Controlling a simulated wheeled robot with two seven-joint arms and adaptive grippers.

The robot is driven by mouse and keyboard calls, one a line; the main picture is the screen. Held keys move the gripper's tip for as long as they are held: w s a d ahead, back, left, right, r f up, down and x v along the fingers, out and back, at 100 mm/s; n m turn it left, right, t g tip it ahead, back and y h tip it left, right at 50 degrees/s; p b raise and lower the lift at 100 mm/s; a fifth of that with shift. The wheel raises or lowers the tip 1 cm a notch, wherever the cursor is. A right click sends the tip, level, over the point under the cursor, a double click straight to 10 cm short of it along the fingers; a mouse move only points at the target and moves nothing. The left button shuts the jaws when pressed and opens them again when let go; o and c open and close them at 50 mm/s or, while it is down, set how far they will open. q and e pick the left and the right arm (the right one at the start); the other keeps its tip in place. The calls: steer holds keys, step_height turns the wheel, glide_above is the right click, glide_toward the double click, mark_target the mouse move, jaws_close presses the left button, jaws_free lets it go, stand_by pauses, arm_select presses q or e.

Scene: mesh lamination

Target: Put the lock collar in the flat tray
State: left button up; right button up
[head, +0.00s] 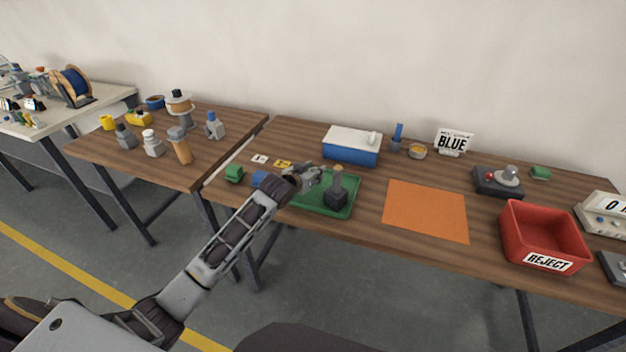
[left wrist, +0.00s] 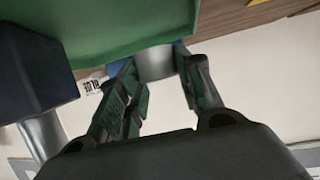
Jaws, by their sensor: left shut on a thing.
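My left gripper (head: 311,178) is over the tray's back left part. In the left wrist view, the fingers (left wrist: 155,90) are shut on a grey round piece (left wrist: 154,64), which looks like the lock collar. It shows close against the green surface; I cannot tell whether they touch. A dark block with a post (head: 336,195) stands in the tray, right of the gripper. My right gripper is not in view.
A blue box with a white lid (head: 350,150) stands behind the tray. An orange mat (head: 426,210) lies to its right, then a red REJECT bin (head: 543,235). Green (head: 234,173) and blue (head: 260,179) blocks sit to the left. The orange mat is bare.

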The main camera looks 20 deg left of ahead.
arm_select(q)
steer(key=shift+f, duration=1.55)
steer(key=shift+f, duration=0.15)
steer(key=o, duration=0.7)
steer(key=shift+o, duration=0.2)
steer(key=shift+s+r, duration=0.1)
steer(key=shift+r, duration=0.1)
steer(key=shift+v, duration=5.85)
steer(key=shift+s, duration=0.1)
